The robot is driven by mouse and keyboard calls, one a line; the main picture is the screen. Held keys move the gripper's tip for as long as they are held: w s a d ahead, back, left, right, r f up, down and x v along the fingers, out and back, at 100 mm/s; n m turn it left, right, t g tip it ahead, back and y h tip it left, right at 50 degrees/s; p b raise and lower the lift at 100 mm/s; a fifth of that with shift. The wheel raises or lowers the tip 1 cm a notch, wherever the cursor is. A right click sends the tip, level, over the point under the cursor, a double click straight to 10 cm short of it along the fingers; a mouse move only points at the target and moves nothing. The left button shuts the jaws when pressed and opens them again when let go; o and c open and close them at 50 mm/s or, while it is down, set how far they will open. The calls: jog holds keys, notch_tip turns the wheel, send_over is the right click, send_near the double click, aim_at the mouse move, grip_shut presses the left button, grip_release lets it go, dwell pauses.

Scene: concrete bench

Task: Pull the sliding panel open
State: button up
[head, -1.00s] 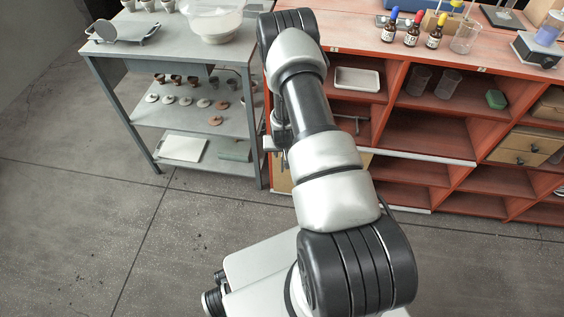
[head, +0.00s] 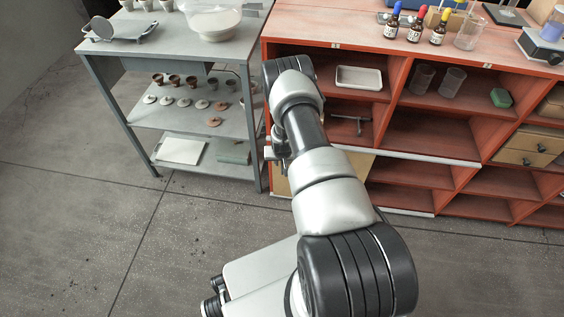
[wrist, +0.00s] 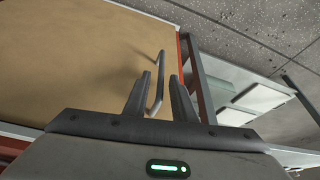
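The sliding panel (head: 282,182) is a tan board in the lower left bay of the red shelf unit. My arm hides much of it in the head view. In the wrist view the panel (wrist: 85,60) fills the upper left, with a grey bar handle (wrist: 160,84) standing near its right edge. My gripper (wrist: 160,75) is open, with one finger on each side of the handle in the picture. I cannot tell whether either finger touches the handle. The fingers are hidden in the head view.
The red shelf unit (head: 430,150) holds a white tray (head: 358,78), glass beakers and wooden drawers. A grey metal rack (head: 255,140) with small pots and discs stands close on the left. Bottles stand on the shelf top. The concrete floor in front is open.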

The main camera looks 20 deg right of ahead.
grip_shut()
dwell(1.2)
